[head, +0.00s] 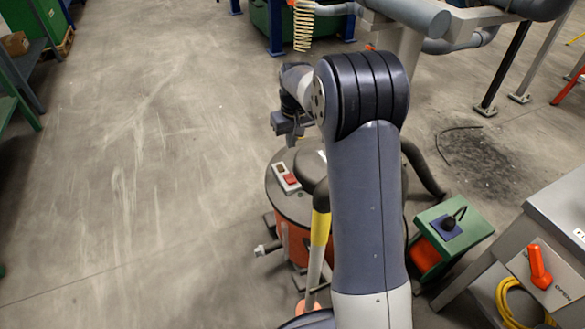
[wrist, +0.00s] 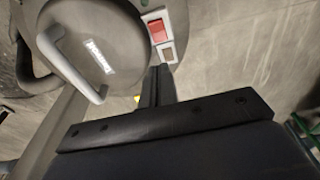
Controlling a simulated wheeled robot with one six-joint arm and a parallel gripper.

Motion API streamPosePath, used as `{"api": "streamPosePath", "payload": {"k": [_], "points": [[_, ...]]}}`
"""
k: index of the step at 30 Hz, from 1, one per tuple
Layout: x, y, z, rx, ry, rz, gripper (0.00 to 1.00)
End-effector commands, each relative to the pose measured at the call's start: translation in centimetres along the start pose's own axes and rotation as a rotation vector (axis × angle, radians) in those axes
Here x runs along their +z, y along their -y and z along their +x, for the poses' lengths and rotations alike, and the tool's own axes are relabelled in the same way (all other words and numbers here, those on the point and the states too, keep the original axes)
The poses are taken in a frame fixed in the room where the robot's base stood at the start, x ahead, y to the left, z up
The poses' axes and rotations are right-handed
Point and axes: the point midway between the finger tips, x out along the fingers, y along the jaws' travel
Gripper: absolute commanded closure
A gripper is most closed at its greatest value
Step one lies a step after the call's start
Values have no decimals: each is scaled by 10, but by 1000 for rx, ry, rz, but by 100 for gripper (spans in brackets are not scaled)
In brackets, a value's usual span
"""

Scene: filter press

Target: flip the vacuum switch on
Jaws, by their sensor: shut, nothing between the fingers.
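The vacuum (head: 275,193) has an orange body and a grey round lid, and my arm hides part of it. Its red switch (head: 290,179) sits on a pale plate at the lid's left side. In the wrist view the red switch (wrist: 157,31) is at top centre, on a plate that also carries a small brown square. My gripper (wrist: 160,72) is shut and empty, its fingertips appearing just below that plate in the picture. I cannot tell whether they touch it. In the head view my gripper (head: 290,138) is above the lid, farther back than the switch.
A curved grey handle (wrist: 72,62) and a white label (wrist: 100,56) are on the lid. A yellow-banded pole (head: 320,228) stands in front of the vacuum. A green box (head: 468,228) and a grey cabinet (head: 560,205) are at right. The floor at left is clear.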

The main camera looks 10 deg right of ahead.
Motion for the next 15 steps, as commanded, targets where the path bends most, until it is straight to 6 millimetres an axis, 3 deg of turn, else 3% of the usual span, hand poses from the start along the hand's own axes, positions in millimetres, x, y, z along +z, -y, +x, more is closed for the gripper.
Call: {"api": "streamPosePath", "payload": {"k": [5, 15], "points": [[1, 0, 18, -1, 3, 0, 100], [2, 0, 90, -1, 4, 0, 100]]}}
